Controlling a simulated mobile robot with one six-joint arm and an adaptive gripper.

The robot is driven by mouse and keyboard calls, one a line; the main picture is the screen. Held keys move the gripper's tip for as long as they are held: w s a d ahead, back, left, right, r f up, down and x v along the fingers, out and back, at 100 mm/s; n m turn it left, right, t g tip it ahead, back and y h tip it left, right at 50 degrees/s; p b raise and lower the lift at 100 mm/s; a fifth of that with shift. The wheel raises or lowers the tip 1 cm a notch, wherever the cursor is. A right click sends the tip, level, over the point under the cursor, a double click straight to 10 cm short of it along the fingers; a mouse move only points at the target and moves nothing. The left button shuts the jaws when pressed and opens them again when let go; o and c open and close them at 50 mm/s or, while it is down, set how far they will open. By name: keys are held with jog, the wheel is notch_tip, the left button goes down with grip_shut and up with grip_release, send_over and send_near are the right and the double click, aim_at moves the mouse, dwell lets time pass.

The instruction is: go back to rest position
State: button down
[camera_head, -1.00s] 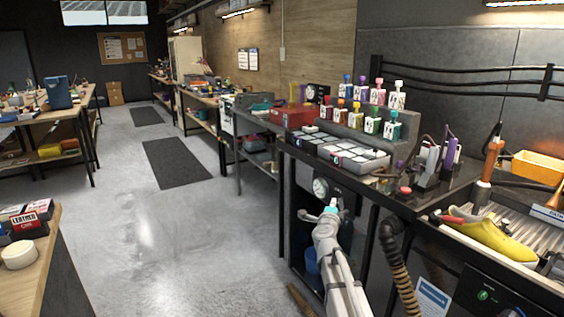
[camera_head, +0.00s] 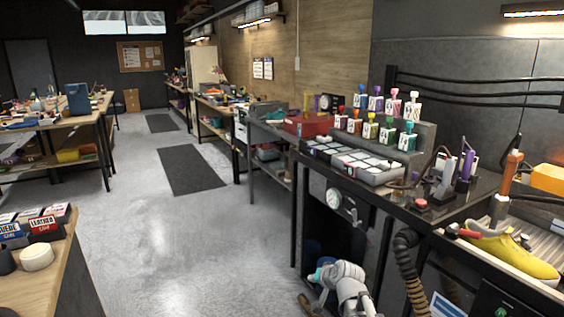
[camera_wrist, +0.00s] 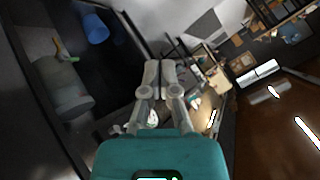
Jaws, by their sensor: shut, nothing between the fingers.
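My gripper (camera_wrist: 159,70) is shut in the wrist view, with its two grey fingers together and nothing between them. The teal wrist housing fills the bottom of that view. In the camera_head view my white arm is folded low at the bottom, in front of the dark opening under the workbench (camera_head: 437,203). A teal part of my wrist shows there, but the fingertips cannot be made out. A yellow sneaker (camera_head: 512,255) lies on the right-hand work surface, away from my arm.
Bottles with coloured tops (camera_head: 376,128) stand on a stepped rack behind a white-padded panel (camera_head: 368,167). A ribbed hose (camera_head: 408,265) hangs beside my arm. A wooden table with boxes (camera_head: 47,228) stands at left. The grey floor (camera_head: 190,245) between is clear.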

jog(key=s+d+f+n+g+h, duration=0.1)
jog(key=s+d+f+g+h, duration=0.15)
jog(key=s, duration=0.35)
jog(key=s+d+f+n+g+h, duration=0.1)
jog(key=s+d+f+g, duration=0.15)
jog(key=s, duration=0.35)
jog(key=s+d+f+n+g+h, duration=0.1)
jog(key=s+d+g, duration=0.1)
jog(key=s+g, duration=0.3)
notch_tip(320, 180, up, 21)
jog(key=t+p, duration=0.1)
jog(key=p, duration=2)
jog(key=shift+s+r+t, duration=0.15)
jog(key=shift+s+t, duration=0.15)
jog(key=shift+s, duration=0.15)
